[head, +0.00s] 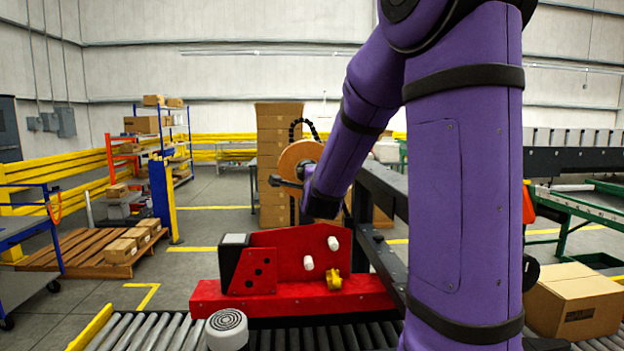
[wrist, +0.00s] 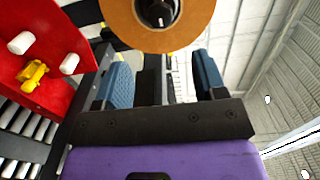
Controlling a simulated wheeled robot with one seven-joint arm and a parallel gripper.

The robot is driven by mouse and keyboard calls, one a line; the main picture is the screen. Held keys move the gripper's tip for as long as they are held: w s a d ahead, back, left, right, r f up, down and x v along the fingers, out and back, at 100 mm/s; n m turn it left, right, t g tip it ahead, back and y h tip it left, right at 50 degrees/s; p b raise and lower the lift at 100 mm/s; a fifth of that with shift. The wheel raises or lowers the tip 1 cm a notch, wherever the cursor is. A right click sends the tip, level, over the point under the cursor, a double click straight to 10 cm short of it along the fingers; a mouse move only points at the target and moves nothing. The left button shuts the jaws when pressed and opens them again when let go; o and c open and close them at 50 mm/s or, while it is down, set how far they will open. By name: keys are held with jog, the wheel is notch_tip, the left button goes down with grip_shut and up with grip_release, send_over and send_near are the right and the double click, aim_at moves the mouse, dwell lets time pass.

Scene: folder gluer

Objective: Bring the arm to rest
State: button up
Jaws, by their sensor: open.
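My purple arm fills the right and middle of the head view, with its forearm bent down to a wrist above the red machine part (head: 330,265). In the head view my gripper is mostly hidden behind the wrist. In the wrist view my gripper (wrist: 162,65) shows two blue-padded fingers spread apart, with nothing held between them. An orange-brown disc (wrist: 184,22) with a dark hub lies beyond the fingers; it also shows in the head view (head: 297,154), just behind my wrist. I cannot tell the gap between disc and gripper.
The red part carries white knobs (head: 333,243) and a yellow knob (head: 333,279); it stands close under my wrist. A dark frame rail (head: 377,190) runs beside my forearm. A roller conveyor (head: 165,331) crosses the front. A carton (head: 574,300) sits at right.

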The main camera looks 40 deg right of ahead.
jog(key=shift+s+a, duration=0.2)
jog(key=shift+s, duration=0.05)
dwell(0.4)
jog(key=s+a+n+g+y, duration=0.2)
jog(key=s+a+n+y, duration=0.25)
jog(key=a+n, duration=0.35)
jog(key=s+a+n+g+y, duration=0.1)
jog(key=s+a+n+y, duration=0.4)
jog(key=a, duration=0.5)
jog(key=s+a+f+n+g, duration=0.1)
jog(key=s+a+n+g, duration=0.2)
jog(key=s+n, duration=0.3)
jog(key=s+a+f+n+g+y, duration=0.1)
jog(key=s+a+n+g, duration=0.2)
jog(key=s, duration=0.9)
jog(key=a+n, duration=0.1)
jog(key=n, duration=0.2)
jog(key=shift+f+n, duration=0.3)
jog(key=shift+f, duration=0.05)
